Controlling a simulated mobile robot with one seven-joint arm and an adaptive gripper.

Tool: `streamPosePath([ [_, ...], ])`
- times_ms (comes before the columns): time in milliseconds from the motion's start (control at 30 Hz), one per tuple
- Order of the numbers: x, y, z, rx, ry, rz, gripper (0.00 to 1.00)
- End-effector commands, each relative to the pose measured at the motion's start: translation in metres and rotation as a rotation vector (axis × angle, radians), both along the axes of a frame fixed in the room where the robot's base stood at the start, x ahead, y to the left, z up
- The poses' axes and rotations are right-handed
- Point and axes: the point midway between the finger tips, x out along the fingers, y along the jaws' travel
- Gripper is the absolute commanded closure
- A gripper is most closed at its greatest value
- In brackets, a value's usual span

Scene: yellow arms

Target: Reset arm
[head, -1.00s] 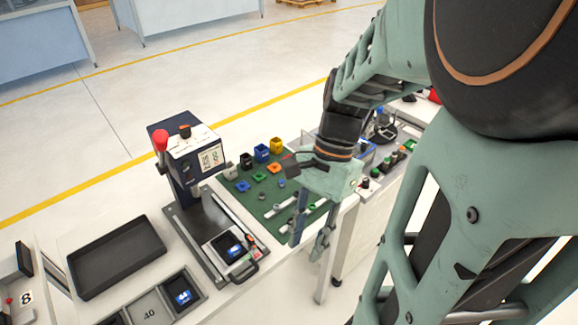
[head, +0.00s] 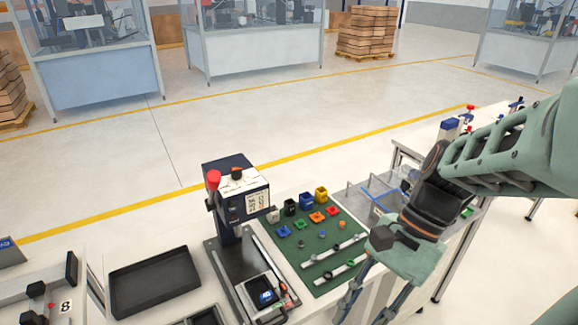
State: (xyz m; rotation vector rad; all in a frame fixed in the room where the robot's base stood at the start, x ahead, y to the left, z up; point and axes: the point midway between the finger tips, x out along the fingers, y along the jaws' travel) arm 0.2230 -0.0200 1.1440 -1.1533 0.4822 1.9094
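My gripper (head: 362,300) is at the lower right of the head view, hanging down by the front edge of the bench. Its two fingers are spread apart with nothing visible between them, and their tips run close to the bottom of the picture. My arm reaches in from the right edge. The green mat (head: 322,262) lies just to the left of my gripper, with small coloured parts on it.
A press machine (head: 237,200) with a red knob stands left of the mat. A black tray (head: 155,283) lies farther left. A wire-framed fixture (head: 378,193) sits behind my wrist. Open floor lies beyond the bench, with enclosed stations and stacked pallets (head: 367,32).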

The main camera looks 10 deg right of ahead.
Motion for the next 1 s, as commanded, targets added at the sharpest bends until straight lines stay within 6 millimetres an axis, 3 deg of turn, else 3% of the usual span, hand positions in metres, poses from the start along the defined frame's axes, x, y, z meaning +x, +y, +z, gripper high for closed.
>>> streamPosePath([
  [267, 0.027, 0.009, 0.021, -0.139, -0.423, 0.341, 0.72],
  [500, 0.055, 0.015, 0.056, -0.398, -0.767, 0.658, 0.72],
  [700, 0.065, 0.019, 0.076, -0.539, -0.885, 0.796, 0.72],
  [1000, 0.066, 0.020, 0.078, -0.560, -0.899, 0.819, 0.72],
])
